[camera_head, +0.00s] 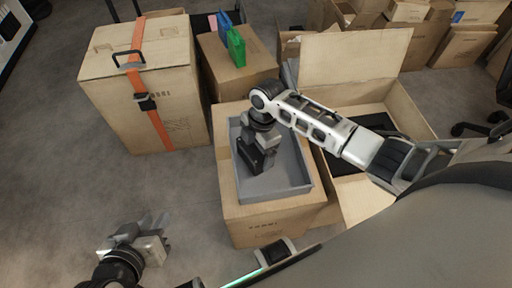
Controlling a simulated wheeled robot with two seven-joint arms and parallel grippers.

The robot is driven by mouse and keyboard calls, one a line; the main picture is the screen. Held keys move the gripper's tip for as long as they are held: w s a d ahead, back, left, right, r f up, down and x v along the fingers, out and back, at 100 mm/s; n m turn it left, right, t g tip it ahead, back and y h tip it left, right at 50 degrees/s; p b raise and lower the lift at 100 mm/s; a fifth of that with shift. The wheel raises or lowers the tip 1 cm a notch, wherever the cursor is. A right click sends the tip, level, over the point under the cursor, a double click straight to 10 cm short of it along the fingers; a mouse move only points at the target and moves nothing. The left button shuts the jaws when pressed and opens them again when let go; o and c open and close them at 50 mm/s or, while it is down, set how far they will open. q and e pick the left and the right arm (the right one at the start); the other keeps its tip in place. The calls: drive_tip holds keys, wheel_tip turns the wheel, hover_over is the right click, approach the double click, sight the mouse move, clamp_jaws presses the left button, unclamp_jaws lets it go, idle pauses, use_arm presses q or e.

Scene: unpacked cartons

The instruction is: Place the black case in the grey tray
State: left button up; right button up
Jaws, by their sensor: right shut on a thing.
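The grey tray (289,187) sits on top of a closed carton in the middle of the view. The black case (251,157) is in the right gripper, upright and slightly tilted, over the left part of the tray floor. I cannot tell whether its lower edge touches the floor. My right gripper (262,142) points down and is shut on the upper part of the case, hiding some of it. My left gripper (144,226) is low at the bottom left, away from the tray, empty, with its fingers apart.
An open carton (372,62) with dark contents stands right of the tray, under my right arm. A tall carton (180,70) with an orange strap stands at left. Behind the tray, a carton (232,79) bears green and blue folders (236,46). Floor at left is clear.

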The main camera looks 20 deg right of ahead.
drive_tip(key=o, duration=0.7)
drive_tip(key=shift+f, duration=0.1)
drive_tip(key=shift+o, duration=0.3)
